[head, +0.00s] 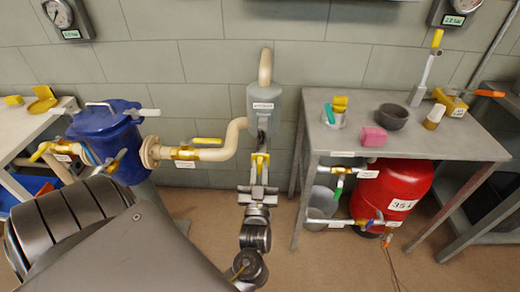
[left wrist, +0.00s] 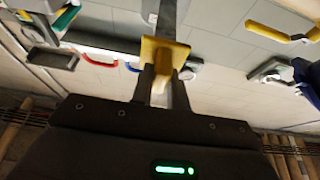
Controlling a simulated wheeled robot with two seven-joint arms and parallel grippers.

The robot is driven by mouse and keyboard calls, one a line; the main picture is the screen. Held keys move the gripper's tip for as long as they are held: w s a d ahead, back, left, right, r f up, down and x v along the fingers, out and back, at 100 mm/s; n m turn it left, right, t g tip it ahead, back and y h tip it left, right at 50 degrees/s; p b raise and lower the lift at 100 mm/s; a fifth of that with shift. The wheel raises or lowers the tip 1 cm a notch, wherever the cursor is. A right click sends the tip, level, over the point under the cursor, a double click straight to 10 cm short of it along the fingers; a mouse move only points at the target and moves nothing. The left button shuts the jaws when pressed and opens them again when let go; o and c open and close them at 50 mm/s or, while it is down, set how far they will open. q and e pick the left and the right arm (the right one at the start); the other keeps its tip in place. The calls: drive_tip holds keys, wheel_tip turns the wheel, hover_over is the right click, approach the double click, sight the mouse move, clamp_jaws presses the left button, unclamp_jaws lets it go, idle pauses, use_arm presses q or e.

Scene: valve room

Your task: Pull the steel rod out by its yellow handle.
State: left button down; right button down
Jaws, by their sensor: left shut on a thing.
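The yellow handle (head: 260,160) is below the grey upright housing (head: 264,108) at the middle of the head view. A short stretch of steel rod (left wrist: 172,18) runs from the handle in the left wrist view. Whether the rod's far end is inside the housing I cannot tell. My left gripper (head: 259,182) is shut on the yellow handle, which also shows between its fingers in the left wrist view (left wrist: 166,52). The fingers hide part of the handle. My right gripper is not in view.
A beige pipe with a yellow-lever valve (head: 186,153) and a blue vessel (head: 105,140) stand to the left. A metal table (head: 450,143) with cups and a pink block (head: 373,137) stands to the right, over a red tank (head: 395,190). Some floor is bare between them.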

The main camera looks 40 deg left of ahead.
use_arm(q)
drive_tip(key=c, duration=1.4)
unclamp_jaws()
drive_tip(key=shift+o, duration=0.2)
